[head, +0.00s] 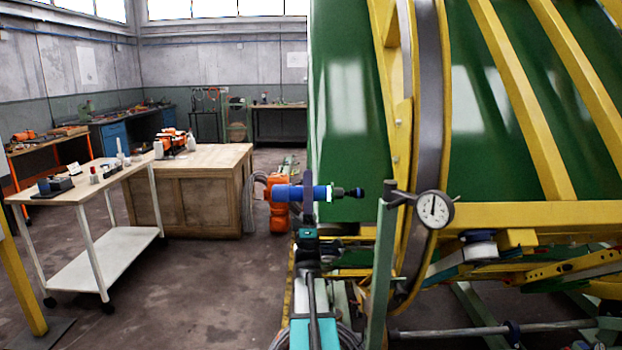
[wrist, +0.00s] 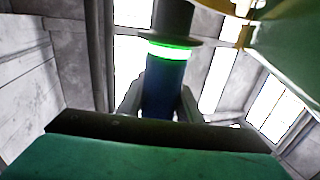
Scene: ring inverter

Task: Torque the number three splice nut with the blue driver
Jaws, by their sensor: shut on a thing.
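The blue driver (head: 289,192) lies level in my gripper (head: 308,193), its dark nose and socket pointing right toward the yellow frame. My gripper is shut around its body. An orange part shows just below its left end; I cannot tell whether it belongs to the driver. In the wrist view, the driver's blue body (wrist: 165,85) stands between the jaws (wrist: 160,105), with a lit green ring below its dark nose. The socket tip is apart from the yellow frame (head: 402,130) in the head view. Small fasteners show on the frame, but I cannot make out number three.
A dial gauge (head: 434,209) on a green post (head: 381,270) stands close right of the socket. The large green drum (head: 480,110) fills the right. A white-legged cart (head: 92,190) and a wooden bench (head: 195,195) stand left, with open floor in front.

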